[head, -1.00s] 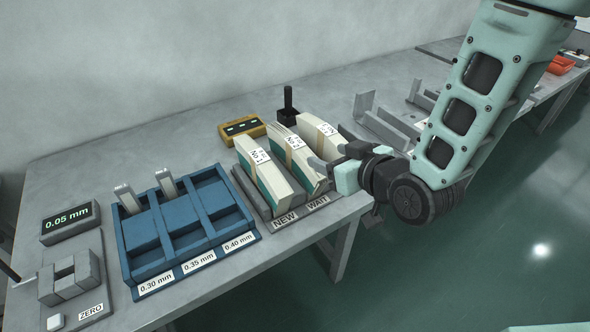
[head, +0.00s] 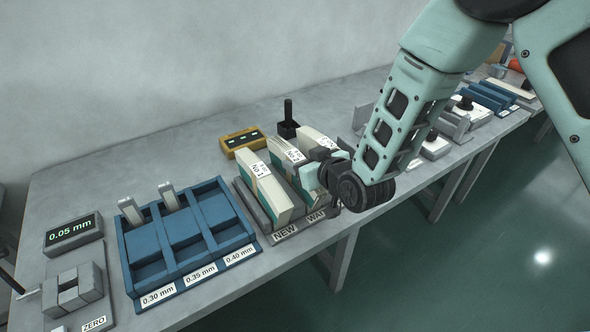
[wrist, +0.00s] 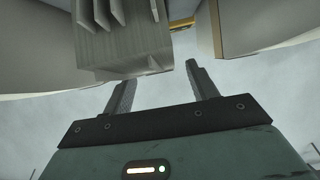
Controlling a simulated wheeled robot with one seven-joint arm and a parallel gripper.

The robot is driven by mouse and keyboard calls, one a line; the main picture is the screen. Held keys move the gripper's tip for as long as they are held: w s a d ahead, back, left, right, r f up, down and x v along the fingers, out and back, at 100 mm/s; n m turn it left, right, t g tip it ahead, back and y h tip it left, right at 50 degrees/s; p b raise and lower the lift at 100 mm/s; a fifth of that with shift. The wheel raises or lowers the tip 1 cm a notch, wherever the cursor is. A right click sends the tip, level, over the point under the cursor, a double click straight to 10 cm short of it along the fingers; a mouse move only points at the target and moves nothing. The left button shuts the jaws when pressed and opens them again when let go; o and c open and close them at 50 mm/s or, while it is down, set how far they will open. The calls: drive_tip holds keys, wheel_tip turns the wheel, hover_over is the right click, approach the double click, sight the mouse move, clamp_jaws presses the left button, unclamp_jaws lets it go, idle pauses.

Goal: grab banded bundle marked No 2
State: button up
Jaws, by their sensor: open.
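The banded bundle marked No 2 (head: 289,152) is the middle of three pale paper bundles standing in the grey NEW/WAIT tray (head: 271,229). My gripper (head: 308,178) is at its near end, and my wrist hides part of it and of the tray. In the wrist view, the end of a bundle with splayed sheets (wrist: 112,48) shows above my gripper (wrist: 161,72). The two fingers are apart with nothing between them. The left fingertip is close below the bundle's end; I cannot tell if it touches.
The No 1 bundle (head: 268,193) stands left and a third bundle (head: 318,140) right, both close by. A blue slotted rack (head: 185,235) is left of the tray. A yellow device (head: 243,142) and a black post holder (head: 288,120) stand behind.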

drive_tip(key=shift+x, duration=0.8)
clamp_jaws()
drive_tip(key=shift+r, duration=0.15)
